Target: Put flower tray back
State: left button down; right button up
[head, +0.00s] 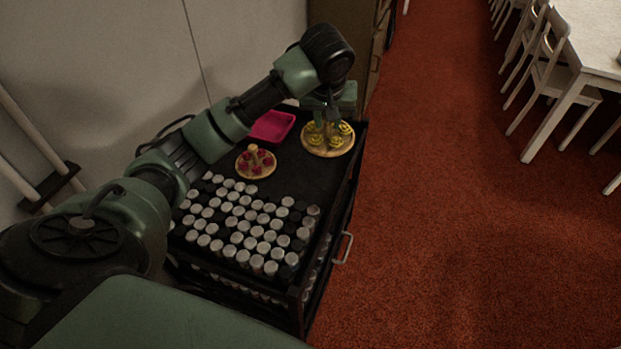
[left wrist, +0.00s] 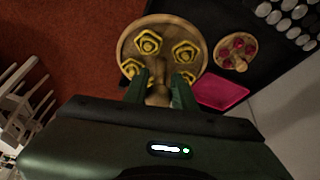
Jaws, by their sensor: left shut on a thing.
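A round wooden flower tray (head: 341,146) with several yellow flowers is at the far right corner of the black cart top. In the left wrist view the tray (left wrist: 158,27) shows yellow flowers around a central wooden knob. My left gripper (head: 330,117) is over this tray, and in the left wrist view its green fingers (left wrist: 160,92) are on either side of the knob, shut on it. Whether the tray touches the cart top cannot be told. A smaller round wooden tray (head: 255,173) with dark pink flowers and its own knob stands to the left. My right gripper is not in view.
A pink square tray (head: 271,126) lies at the back of the cart (head: 300,175). Many white-topped jars (head: 243,226) fill the front of the cart. A wall is on the left. Red carpet (head: 440,220) is open on the right, with white chairs (head: 541,72) and a table (head: 597,38) beyond.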

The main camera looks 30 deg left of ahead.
pick_arm(q)
jog(key=shift+n+y, duration=0.4)
jog(key=shift+n, duration=0.4)
jog(key=a, duration=0.1)
jog(key=w+a+f, duration=0.1)
jog(key=a, duration=0.1)
jog(key=a+f, duration=0.1)
jog(key=shift+w+a, duration=0.15)
jog(key=shift+w, duration=0.05)
notch_tip(320, 180, down, 19)
jog(key=shift+a+f+p, duration=0.1)
jog(key=shift+p, duration=0.35)
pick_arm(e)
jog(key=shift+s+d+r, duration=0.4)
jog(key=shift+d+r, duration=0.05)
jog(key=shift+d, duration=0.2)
pick_arm(q)
jog(key=shift+f, duration=0.1)
jog(key=c, duration=1.1)
grip_release()
jog(key=shift+f, duration=0.1)
jog(key=shift+c, duration=0.2)
